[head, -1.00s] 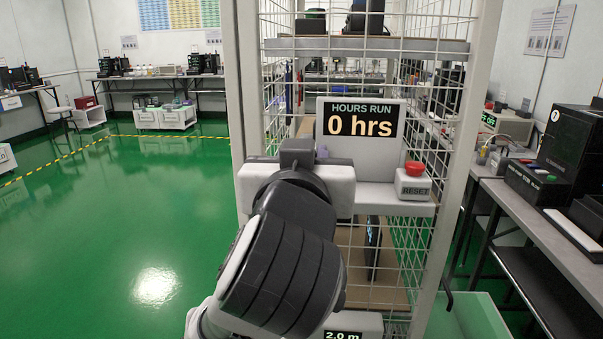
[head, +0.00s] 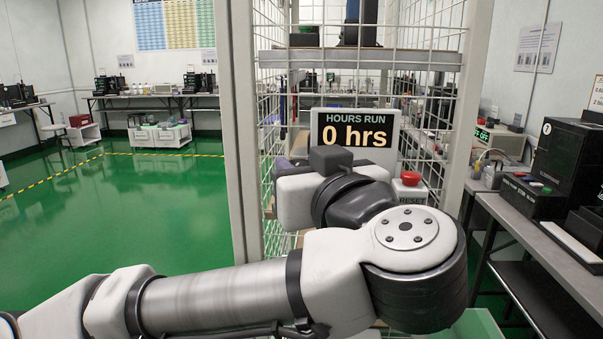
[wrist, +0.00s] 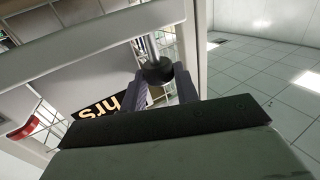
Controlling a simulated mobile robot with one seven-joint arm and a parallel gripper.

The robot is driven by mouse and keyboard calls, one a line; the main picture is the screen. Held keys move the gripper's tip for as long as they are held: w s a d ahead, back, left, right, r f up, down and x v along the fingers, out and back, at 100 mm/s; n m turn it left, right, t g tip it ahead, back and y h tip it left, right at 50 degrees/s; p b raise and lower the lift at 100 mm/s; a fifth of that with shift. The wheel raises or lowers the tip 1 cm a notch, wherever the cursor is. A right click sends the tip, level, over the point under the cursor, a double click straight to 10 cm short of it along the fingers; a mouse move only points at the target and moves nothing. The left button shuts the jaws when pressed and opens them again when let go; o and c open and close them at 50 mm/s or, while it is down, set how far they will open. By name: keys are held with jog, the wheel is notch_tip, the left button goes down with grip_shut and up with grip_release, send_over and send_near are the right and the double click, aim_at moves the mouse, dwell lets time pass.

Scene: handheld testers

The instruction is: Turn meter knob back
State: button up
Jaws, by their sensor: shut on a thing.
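A dark round knob (wrist: 158,68) on a pale shaft shows in the wrist view. My gripper (wrist: 161,76) has its two purple-grey fingers on either side of the knob and is shut on it. The hours-run meter panel (head: 329,122) stands in the mesh frame and reads "0 hrs" in the head view. Part of its display (wrist: 98,111) shows beside the fingers in the wrist view. In the head view my wrist and arm hide the knob and most of the gripper.
A red reset button (head: 411,178) stands right of the panel, close to my wrist. White mesh and posts (head: 237,130) enclose the meter. A bench (head: 525,205) with testers is at the right. Green floor (head: 80,220) is clear at the left.

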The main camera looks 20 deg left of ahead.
dwell(0.6)
jog(key=o, duration=1)
jog(key=shift+c, duration=0.2)
